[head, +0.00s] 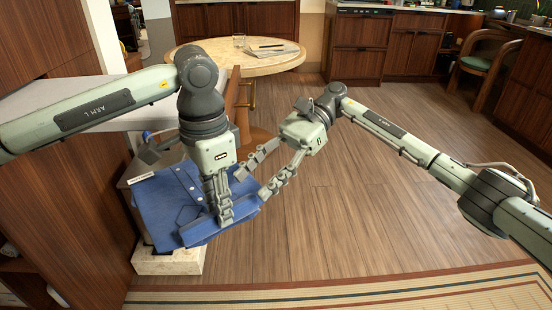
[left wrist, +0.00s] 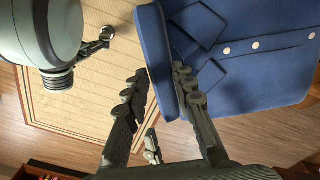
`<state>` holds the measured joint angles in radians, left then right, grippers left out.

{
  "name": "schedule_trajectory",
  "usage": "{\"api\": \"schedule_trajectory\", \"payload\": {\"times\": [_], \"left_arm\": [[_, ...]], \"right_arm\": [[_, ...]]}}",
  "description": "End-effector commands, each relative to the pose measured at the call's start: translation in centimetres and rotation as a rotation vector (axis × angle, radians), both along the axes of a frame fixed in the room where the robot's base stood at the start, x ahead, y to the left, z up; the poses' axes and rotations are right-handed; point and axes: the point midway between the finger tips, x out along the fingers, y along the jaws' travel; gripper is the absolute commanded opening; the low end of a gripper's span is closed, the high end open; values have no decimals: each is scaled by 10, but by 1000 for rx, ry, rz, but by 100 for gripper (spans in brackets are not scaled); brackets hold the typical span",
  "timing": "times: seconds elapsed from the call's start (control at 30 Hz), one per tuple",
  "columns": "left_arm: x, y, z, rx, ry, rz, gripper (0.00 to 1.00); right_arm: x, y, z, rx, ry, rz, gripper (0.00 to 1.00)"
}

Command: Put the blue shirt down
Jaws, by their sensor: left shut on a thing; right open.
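The folded blue shirt (head: 168,205), with a row of pale buttons, is at the lower left in the head view. It also fills the upper right of the left wrist view (left wrist: 260,75). My left gripper (head: 224,212) is shut on the shirt's near right edge, and the left wrist view shows that thick folded edge between the fingers (left wrist: 162,80). My right gripper (head: 254,182) is open and empty, just right of the left one, with its lower finger close to the shirt's right end. Whether the shirt rests on something below is hidden.
A round table (head: 270,62) with a glass and papers stands at the back. The wooden floor (head: 370,220) at right is clear; a striped rug (head: 400,292) lies in front.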

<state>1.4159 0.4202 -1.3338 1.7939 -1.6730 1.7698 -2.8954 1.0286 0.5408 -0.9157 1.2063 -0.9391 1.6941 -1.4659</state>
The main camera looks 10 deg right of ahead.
Motion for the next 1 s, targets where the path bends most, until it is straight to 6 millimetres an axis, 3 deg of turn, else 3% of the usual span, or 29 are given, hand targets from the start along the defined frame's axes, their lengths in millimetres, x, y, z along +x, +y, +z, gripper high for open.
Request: {"api": "schedule_trajectory", "payload": {"times": [0.3, 0.67, 1.0], "left_arm": [[0, 0, 1, 0, -1, 0, 0], [0, 0, 1, 0, -1, 0, 0], [0, 0, 1, -1, 0, -2, 0]], "right_arm": [[-20, 33, -16, 1, 1, -1, 50], [-23, 37, -18, 0, 0, -1, 50], [-22, 37, -18, 0, -1, -2, 10]]}}
